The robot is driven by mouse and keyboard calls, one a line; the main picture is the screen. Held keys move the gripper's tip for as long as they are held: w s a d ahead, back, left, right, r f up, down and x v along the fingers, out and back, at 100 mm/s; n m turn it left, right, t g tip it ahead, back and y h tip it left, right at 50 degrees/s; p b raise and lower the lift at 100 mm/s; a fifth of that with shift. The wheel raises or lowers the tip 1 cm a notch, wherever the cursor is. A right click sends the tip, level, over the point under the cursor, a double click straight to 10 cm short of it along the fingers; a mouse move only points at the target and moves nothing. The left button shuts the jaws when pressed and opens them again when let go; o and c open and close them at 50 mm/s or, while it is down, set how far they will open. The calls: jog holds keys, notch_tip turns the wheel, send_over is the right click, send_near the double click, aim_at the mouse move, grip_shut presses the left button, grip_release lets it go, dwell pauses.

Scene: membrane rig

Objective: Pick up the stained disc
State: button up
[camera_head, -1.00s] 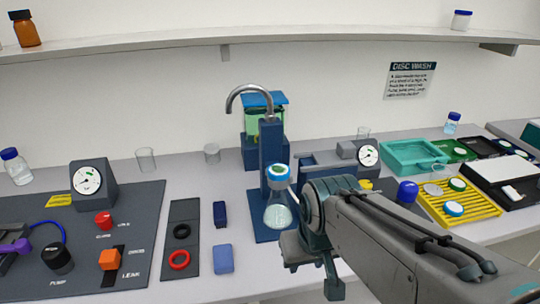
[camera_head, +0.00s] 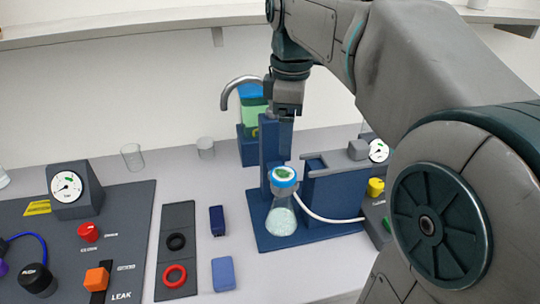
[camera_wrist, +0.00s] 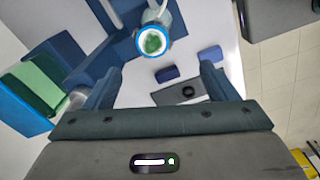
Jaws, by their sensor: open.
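The stained disc (camera_head: 284,173), with a green patch, lies in the blue-rimmed top of a funnel (camera_head: 284,182) on a clear flask (camera_head: 281,218). In the wrist view the green stain (camera_wrist: 153,42) shows from above inside the blue and white ring. My gripper (camera_head: 287,108) points down, above and slightly behind the funnel, apart from it. In the wrist view my two fingers (camera_wrist: 157,84) are spread with nothing between them, and the disc lies beyond their tips.
A pale hose (camera_head: 325,217) runs right from the flask. Blue blocks (camera_head: 223,273) and a ring tray (camera_head: 178,235) lie left. My arm hides the right bench.

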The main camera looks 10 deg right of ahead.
jog(key=w+r+n, duration=0.1)
jog(key=r+n, duration=0.1)
send_over(283, 174)
jog(key=f, duration=0.8)
jog(key=shift+s+f, duration=0.25)
jog(key=shift+f, duration=0.05)
jog(key=shift+w+f, duration=0.15)
jog(key=shift+f, duration=1.2)
jog(key=shift+w+f, duration=0.15)
jog(key=shift+f, duration=1.2)
jog(key=c, duration=1.1)
